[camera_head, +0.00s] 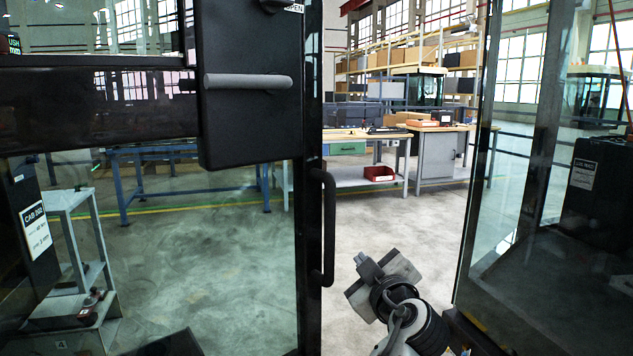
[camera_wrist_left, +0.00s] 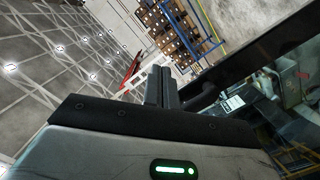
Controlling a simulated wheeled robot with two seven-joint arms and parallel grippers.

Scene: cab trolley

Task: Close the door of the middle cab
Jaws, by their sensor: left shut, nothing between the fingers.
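A glass door with a black frame (camera_head: 312,120) fills the left of the head view. It carries a black lock box (camera_head: 250,130) with a grey horizontal lever (camera_head: 247,81) and a black vertical pull handle (camera_head: 328,228) at its edge. An open gap lies between this edge and the glass panel on the right. My left gripper (camera_head: 366,264) is in the lower middle of this gap, right of the pull handle and apart from it. Its fingers (camera_wrist_left: 162,86) are shut and empty in the left wrist view, near a black frame bar (camera_wrist_left: 265,55). My right gripper is not in view.
A glass panel (camera_head: 545,200) with a dark post stands at the right. Beyond the gap are workbenches (camera_head: 365,135), a red bin (camera_head: 379,173) and shelving. A grey stepped stand (camera_head: 75,225) shows through the glass at left. The floor (camera_head: 350,205) beyond the gap is clear.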

